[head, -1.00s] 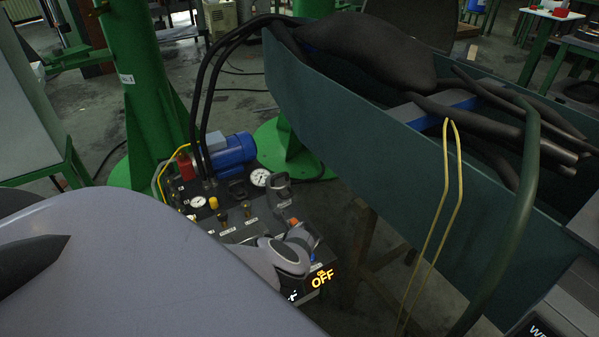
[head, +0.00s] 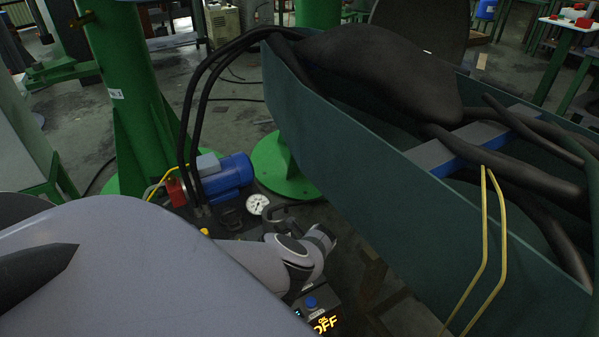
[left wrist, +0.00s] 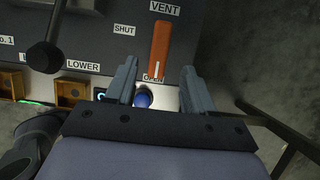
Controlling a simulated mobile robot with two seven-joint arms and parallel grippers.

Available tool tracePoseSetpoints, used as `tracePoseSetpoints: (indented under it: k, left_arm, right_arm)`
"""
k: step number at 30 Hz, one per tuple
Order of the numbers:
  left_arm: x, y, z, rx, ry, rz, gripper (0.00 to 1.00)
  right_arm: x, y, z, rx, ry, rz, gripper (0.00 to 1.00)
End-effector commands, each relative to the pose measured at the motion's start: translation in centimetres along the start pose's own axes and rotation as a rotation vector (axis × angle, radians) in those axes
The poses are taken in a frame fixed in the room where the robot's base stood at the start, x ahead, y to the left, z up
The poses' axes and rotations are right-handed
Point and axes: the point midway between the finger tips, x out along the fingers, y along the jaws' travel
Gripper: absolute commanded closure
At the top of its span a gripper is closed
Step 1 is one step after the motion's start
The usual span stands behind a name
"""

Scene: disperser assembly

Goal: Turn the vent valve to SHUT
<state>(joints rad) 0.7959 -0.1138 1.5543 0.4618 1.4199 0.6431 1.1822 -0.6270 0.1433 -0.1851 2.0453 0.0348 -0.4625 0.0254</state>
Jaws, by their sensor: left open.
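In the left wrist view the vent valve shows as an orange lever handle (left wrist: 161,48) on the grey panel. It hangs below the VENT label (left wrist: 165,9). Its lower end, with a white mark, points at the OPEN label (left wrist: 152,78); the SHUT label (left wrist: 124,30) is to its left. My left gripper (left wrist: 160,72) is open, its fingers below and to either side of the handle's lower end, with nothing held. In the head view my left gripper (head: 326,238) is over the panel, and the orange handle is hidden there. My right gripper is not in view.
A blue button (left wrist: 143,98) lies low between the fingers. A black-knobbed lever (left wrist: 44,57) stands left, near the LOWER label (left wrist: 83,66). A gauge (head: 258,204), blue motor (head: 225,178) and black hoses (head: 190,110) are behind my arm. A green trough (head: 360,160) is right.

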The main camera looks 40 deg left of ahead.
Motion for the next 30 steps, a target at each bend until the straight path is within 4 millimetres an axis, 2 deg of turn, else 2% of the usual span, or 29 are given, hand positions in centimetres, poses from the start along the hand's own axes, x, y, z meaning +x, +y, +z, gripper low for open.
tracePoseSetpoints:
  k: [1, 6, 14, 17, 21, 30]
  left_arm:
    - [0.9, 0.0, -0.2, 0.001, 0.000, 0.000, 0.47]
    - [3.0, 0.0, -0.2, -0.001, 0.000, 0.000, 0.47]
    - [5.6, 0.0, -0.1, -0.001, -0.001, 0.000, 0.47]
    - [6.1, 0.0, -0.1, 0.000, 0.000, -0.001, 0.47]
    - [6.5, 0.0, 0.0, 0.000, -0.001, 0.000, 0.47]
    - [6.5, 0.0, 0.0, 0.000, -0.001, 0.000, 0.47]
  right_arm:
    - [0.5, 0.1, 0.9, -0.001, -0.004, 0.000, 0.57]
    - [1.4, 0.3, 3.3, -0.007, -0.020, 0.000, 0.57]
    - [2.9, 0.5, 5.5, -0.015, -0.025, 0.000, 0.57]
    - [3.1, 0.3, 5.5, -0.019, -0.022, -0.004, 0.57]
    - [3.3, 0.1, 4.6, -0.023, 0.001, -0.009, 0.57]
    - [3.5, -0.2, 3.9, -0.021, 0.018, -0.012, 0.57]
